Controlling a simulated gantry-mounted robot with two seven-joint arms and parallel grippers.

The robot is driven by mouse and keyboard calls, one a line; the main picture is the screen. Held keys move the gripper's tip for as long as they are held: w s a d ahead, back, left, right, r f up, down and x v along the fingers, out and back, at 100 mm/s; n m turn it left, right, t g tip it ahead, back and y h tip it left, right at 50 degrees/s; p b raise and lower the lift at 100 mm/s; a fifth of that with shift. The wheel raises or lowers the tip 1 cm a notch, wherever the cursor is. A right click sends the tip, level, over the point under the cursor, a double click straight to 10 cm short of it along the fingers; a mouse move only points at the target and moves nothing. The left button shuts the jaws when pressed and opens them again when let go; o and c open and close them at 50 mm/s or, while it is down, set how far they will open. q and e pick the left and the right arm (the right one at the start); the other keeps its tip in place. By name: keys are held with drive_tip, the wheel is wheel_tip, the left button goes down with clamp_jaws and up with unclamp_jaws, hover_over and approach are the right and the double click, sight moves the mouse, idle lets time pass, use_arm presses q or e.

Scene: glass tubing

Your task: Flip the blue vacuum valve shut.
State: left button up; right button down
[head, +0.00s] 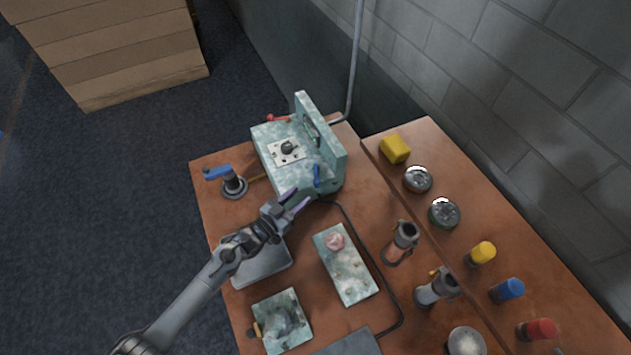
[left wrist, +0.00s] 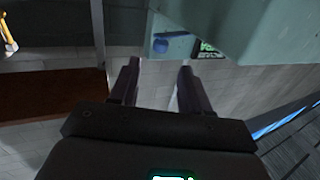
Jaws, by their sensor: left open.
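A small blue lever (head: 316,175) stands upright on the near right corner of the worn teal machine (head: 268,138). A second blue handle (head: 217,172) tops a round dark base at the table's left edge. I cannot tell for certain which is the vacuum valve. My left gripper (head: 298,200) is open and empty, just below and left of the upright blue lever and apart from it. In the left wrist view, the open fingers (left wrist: 158,85) point toward a teal surface (left wrist: 250,25) with a blue patch (left wrist: 177,44) beyond the tips. My right gripper is out of view.
A red lever (head: 277,119) sits at the machine's back. A teal box with a pink knob (head: 335,241), a grey plate (head: 262,266) and a cable lie nearby. A yellow block (head: 395,149) and coloured caps line the right shelf.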

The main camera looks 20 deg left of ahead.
sight(317, 180)
use_arm(q)
drive_tip(key=x, duration=0.8)
drive_tip(key=shift+w+d, duration=0.15)
drive_tip(key=shift+w, duration=0.25)
drive_tip(key=shift+c, duration=0.2)
clamp_jaws()
